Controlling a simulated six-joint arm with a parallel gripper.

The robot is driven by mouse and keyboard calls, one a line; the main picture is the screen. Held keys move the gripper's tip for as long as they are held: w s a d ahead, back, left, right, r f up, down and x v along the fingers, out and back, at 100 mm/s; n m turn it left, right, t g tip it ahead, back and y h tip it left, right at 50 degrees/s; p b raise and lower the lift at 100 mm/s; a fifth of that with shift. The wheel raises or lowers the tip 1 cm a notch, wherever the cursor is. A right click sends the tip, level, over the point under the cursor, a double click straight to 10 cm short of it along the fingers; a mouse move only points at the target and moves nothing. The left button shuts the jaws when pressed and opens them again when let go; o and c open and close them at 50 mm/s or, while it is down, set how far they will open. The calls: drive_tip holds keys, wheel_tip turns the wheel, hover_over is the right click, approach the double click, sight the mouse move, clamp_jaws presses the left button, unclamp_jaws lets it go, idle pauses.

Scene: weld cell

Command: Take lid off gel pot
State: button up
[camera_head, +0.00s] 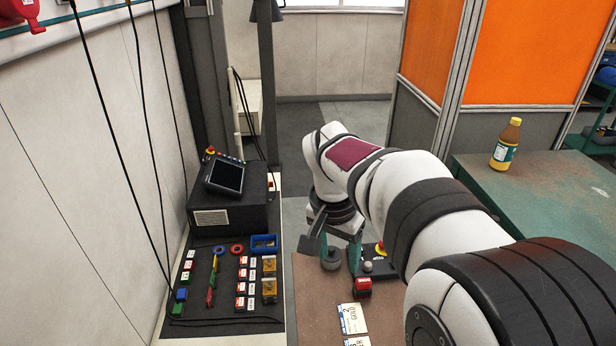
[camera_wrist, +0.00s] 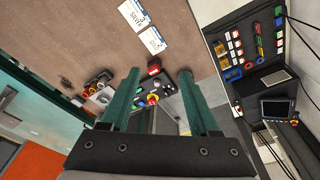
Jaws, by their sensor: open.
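I cannot make out the lid as a separate part. My gripper (camera_head: 341,262) points down over this part of the bench. In the wrist view my gripper (camera_wrist: 159,76) has its two green fingers wide apart with nothing between their tips. I cannot tell whether a finger touches the pot.
A red block (camera_head: 362,287) and a dark box with a yellow-and-red button (camera_head: 380,250) stand close to the pot. Printed cards (camera_head: 353,319) lie on the bench. A dark parts board (camera_head: 220,285) lies left. A mug and small parts (camera_wrist: 101,94) show in the wrist view.

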drive_tip(key=m+t+h, duration=0.1)
drive_tip(key=t+h, duration=0.1)
approach(331, 249)
drive_tip(key=x, duration=0.9)
drive_tip(key=shift+r, duration=0.1)
clamp_jaws()
